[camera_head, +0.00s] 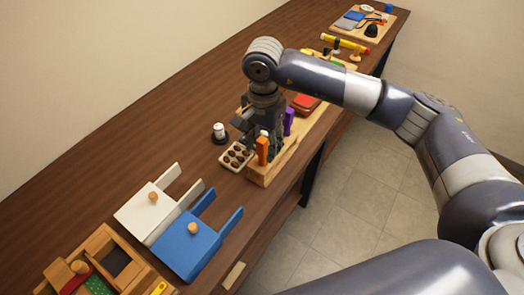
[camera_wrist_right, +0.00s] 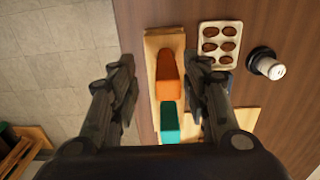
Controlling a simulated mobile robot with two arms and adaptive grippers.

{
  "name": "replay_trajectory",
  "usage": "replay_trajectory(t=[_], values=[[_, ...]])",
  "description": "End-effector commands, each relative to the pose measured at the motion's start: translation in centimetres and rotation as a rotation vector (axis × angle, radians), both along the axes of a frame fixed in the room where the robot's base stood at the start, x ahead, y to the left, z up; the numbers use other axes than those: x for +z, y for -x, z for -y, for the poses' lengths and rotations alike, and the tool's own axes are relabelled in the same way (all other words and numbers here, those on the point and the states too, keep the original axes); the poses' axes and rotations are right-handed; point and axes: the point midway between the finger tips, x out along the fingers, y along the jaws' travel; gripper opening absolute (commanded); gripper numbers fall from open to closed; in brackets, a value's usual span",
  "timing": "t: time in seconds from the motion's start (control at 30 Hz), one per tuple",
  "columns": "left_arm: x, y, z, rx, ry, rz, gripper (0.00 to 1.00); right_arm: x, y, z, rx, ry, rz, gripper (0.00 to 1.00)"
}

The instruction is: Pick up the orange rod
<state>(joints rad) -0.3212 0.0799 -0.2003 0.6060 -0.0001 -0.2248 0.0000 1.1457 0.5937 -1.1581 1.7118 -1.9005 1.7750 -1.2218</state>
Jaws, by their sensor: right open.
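The orange rod (camera_head: 262,150) stands upright at the near end of a light wooden holder (camera_head: 262,178). It also shows in the right wrist view (camera_wrist_right: 167,84), seen from above, between the two fingers. My right gripper (camera_head: 260,134) is open over the holder, its fingers pointing down; in its wrist view the open fingertips (camera_wrist_right: 163,66) lie on either side of the rod with gaps. It holds nothing. A teal block (camera_wrist_right: 170,124) stands beside the orange rod in the holder. My left gripper is out of view.
A tray of brown pieces (camera_head: 236,156) and a white-topped dark piece (camera_head: 219,131) stand left of the holder. A purple rod (camera_head: 288,121) is behind the gripper. White (camera_head: 148,212) and blue (camera_head: 184,247) boards lie nearer. The table's right edge is close to the holder.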

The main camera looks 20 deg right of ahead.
Motion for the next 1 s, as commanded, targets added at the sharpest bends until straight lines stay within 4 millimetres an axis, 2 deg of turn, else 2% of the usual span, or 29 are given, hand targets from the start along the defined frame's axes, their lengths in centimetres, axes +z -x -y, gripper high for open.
replay_trajectory(t=[0.13, 0.27, 0.4, 0.53, 0.7, 0.9, 1.0], values=[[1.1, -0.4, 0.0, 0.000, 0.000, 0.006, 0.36, -1.0, -0.2, 0.0, 0.000, -0.001, -0.003, 0.43], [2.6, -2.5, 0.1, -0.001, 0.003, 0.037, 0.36, -2.7, -0.6, 0.0, 0.000, -0.001, -0.004, 0.43], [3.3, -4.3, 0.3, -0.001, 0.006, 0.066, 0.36, -4.7, -0.6, 0.0, 0.000, -0.002, -0.003, 0.43], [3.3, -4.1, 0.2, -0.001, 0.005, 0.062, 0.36, -5.4, -0.7, 0.0, 0.001, -0.001, 0.002, 0.43], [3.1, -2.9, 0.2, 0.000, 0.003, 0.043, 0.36, -5.4, -0.7, 0.0, 0.001, -0.001, 0.002, 0.43], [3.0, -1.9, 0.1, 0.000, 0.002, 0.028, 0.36, -5.4, -0.7, 0.0, 0.000, -0.002, 0.001, 0.00], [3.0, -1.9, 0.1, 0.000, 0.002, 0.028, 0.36, -5.4, -0.7, 0.0, 0.000, -0.002, 0.001, 0.00]])
